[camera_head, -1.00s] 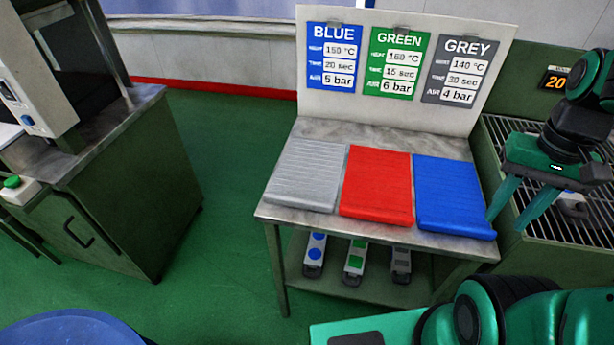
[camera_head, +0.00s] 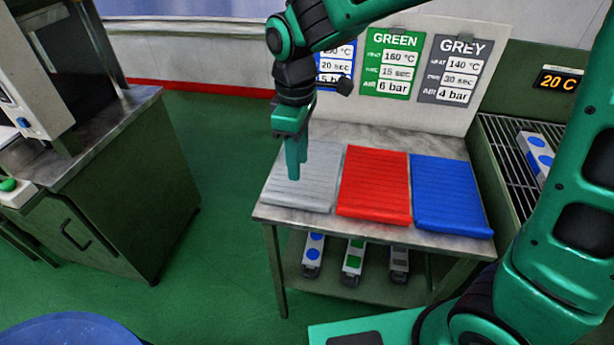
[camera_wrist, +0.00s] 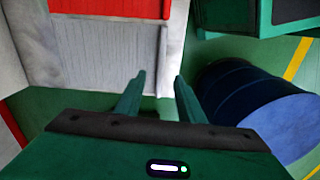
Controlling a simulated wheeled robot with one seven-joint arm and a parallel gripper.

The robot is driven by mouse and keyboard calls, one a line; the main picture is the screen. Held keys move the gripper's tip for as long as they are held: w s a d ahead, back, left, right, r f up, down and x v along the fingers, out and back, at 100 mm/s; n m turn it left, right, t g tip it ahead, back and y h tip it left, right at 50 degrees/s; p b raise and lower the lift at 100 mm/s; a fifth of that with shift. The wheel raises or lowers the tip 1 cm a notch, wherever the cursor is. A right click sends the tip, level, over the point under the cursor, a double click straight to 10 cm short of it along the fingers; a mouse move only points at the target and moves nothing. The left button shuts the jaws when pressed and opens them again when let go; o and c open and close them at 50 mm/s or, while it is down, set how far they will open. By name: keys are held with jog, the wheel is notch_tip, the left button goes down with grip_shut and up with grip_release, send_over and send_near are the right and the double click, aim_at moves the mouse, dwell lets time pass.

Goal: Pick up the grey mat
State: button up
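The grey mat (camera_head: 312,185) lies flat at the left end of the table, beside the red mat (camera_head: 375,186), with the blue mat (camera_head: 452,195) to the right. My gripper (camera_head: 294,176) points down over the grey mat's left part in the head view. In the wrist view the grey mat (camera_wrist: 108,58) lies ahead of the fingers, and the red mat (camera_wrist: 110,7) shows at the top. The head view sees the fingers nearly edge-on. I cannot tell the exact height above the mat.
The table's marble top (camera_head: 375,136) backs onto an upright board with setting cards, partly behind my arm. Several moulds (camera_head: 353,258) lie on the shelf below. A wire rack (camera_head: 510,165) stands at the right. A blue drum (camera_wrist: 240,95) stands near the table. Green floor lies left.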

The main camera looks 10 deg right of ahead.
aim_at(295, 199)
jog(key=shift+n, duration=0.3)
jog(key=f, duration=0.1)
jog(key=a+f, duration=0.1)
jog(key=f, duration=0.3)
jog(key=shift+s+a, duration=0.1)
jog(key=shift+a, duration=0.25)
jog(key=shift+d+f, duration=0.2)
jog(key=shift+f, duration=1.35)
jog(key=shift+d+f, duration=0.2)
jog(key=shift+f, duration=1.3)
jog(key=shift+c, duration=0.7)
grip_shut()
